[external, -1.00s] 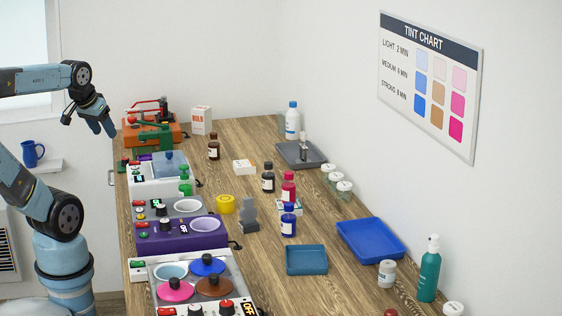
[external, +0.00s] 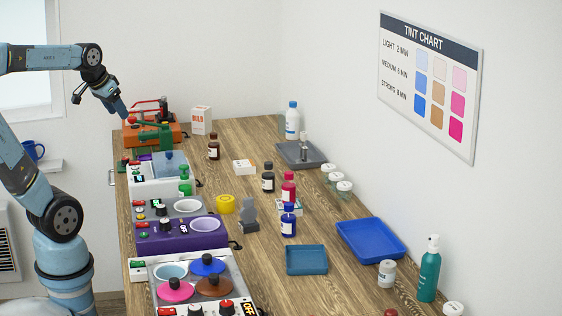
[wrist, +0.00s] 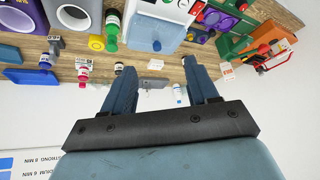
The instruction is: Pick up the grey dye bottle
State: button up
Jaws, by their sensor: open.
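The bottle nearest to grey is a dark, almost black-grey dye bottle (external: 268,178) with a white label. It stands upright on the wooden bench, behind and left of a pink-red bottle (external: 288,187); I cannot be sure of its shade. In the wrist view, a dark bottle (wrist: 119,67) shows small just beside one finger. My gripper (external: 101,104) is open and empty, high at the left beyond the bench edge, well apart from the bottle. In the wrist view, both fingers of my gripper (wrist: 160,72) are spread with nothing held between them.
A blue bottle (external: 288,222), a brown bottle (external: 213,147) and a green bottle (external: 185,182) stand nearby. A grey stepped block (external: 249,216) and yellow round item (external: 226,204) are in front. An orange machine (external: 150,128) stands near my gripper. A grey tray (external: 299,155) is behind.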

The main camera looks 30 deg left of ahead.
jog(key=w+f+m, duration=0.3)
jog(key=w+f, duration=0.1)
jog(key=w, duration=0.4)
jog(key=w+d+f+m+t+y, duration=0.1)
jog(key=w+f+m, duration=0.3)
jog(key=w, duration=0.4)
jog(key=w+d+f+m, duration=0.1)
jog(key=w+f+m, duration=0.2)
jog(key=w+f, duration=0.3)
jog(key=shift+w+d+m+t+y, duration=0.1)
jog(key=shift+w+m+t+y, duration=0.25)
jog(key=shift+w, duration=0.95)
jog(key=w+d+m+t+y, duration=0.1)
jog(key=w+d+m+t, duration=0.1)
jog(key=w+m, duration=0.25)
notch_tip(320, 180, up, 15)
jog(key=m+t+h, duration=0.5)
jog(key=m+t, duration=0.3)
jog(key=m, duration=1.2)
send_over(266, 166)
jog(key=s, duration=0.2)
jog(key=f, duration=2.4)
jog(key=shift+w+a+f, duration=0.15)
jog(key=shift+a+f, duration=0.1)
jog(key=shift+f, duration=0.15)
jog(key=w, duration=0.2)
jog(key=w+d, duration=0.1)
jog(key=w, duration=0.2)
jog(key=shift+f, duration=0.1)
